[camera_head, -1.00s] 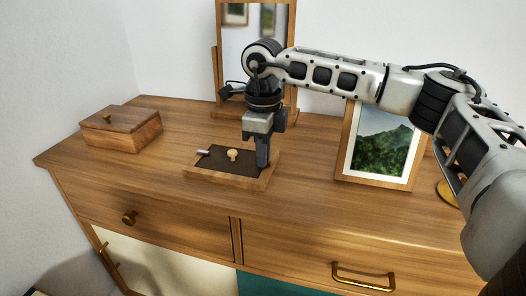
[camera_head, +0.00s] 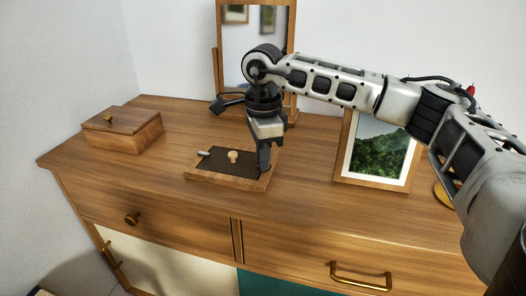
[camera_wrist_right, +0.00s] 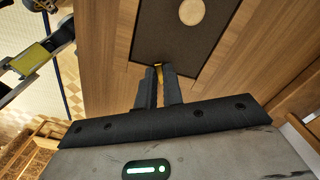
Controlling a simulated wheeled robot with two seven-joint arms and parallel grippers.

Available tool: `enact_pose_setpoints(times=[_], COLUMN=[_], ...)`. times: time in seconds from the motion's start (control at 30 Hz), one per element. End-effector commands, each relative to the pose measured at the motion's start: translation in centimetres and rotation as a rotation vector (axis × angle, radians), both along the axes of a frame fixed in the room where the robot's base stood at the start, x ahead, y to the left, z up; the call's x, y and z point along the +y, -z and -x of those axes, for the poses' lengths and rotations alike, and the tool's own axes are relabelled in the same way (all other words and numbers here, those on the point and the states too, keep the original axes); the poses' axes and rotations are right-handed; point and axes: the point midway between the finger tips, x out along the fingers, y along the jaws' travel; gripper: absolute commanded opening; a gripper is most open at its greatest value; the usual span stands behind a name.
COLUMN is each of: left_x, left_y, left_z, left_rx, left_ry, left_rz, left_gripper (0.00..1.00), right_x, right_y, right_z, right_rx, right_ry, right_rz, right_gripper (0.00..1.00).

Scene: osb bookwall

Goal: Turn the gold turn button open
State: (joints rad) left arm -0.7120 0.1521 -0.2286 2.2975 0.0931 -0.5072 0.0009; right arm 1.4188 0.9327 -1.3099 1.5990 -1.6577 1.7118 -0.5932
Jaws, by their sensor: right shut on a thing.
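A small wooden board with a dark panel (camera_head: 215,166) lies on the dresser top. It carries a round pale knob (camera_head: 233,156) and a small silver piece (camera_head: 203,153) at its left. My right gripper (camera_head: 264,169) reaches down to the board's right end. In the right wrist view, the gripper (camera_wrist_right: 159,72) is shut on the gold turn button (camera_wrist_right: 160,71) at the dark panel's edge. Only a bit of gold shows between the fingers, so the button's angle is hard to tell. The button is hidden in the head view. My left gripper is not in view.
A wooden box (camera_head: 124,132) stands at the left of the dresser top (camera_head: 300,205). A mirror (camera_head: 235,50) stands behind my right gripper. A framed landscape picture (camera_head: 379,150) stands to the right, below my right arm. The dresser front is clear.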

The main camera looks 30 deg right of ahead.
Motion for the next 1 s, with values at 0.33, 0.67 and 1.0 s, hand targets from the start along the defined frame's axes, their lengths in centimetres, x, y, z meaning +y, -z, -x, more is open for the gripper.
enact_pose_setpoints(times=[0.33, 0.67, 1.0], left_x=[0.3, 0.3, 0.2], left_y=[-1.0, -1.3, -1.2], left_z=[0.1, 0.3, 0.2], left_rx=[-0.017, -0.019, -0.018], left_ry=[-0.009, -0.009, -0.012], left_rz=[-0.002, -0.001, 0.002], left_gripper=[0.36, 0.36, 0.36], right_x=[0.1, 0.0, -0.1], right_y=[-0.1, -0.1, -0.1], right_z=[0.4, 0.8, 1.0], right_rx=[-0.001, -0.001, -0.002], right_ry=[-0.329, -0.638, -0.897], right_rz=[-0.001, -0.001, 0.000], right_gripper=[0.00, 0.00, 0.00])
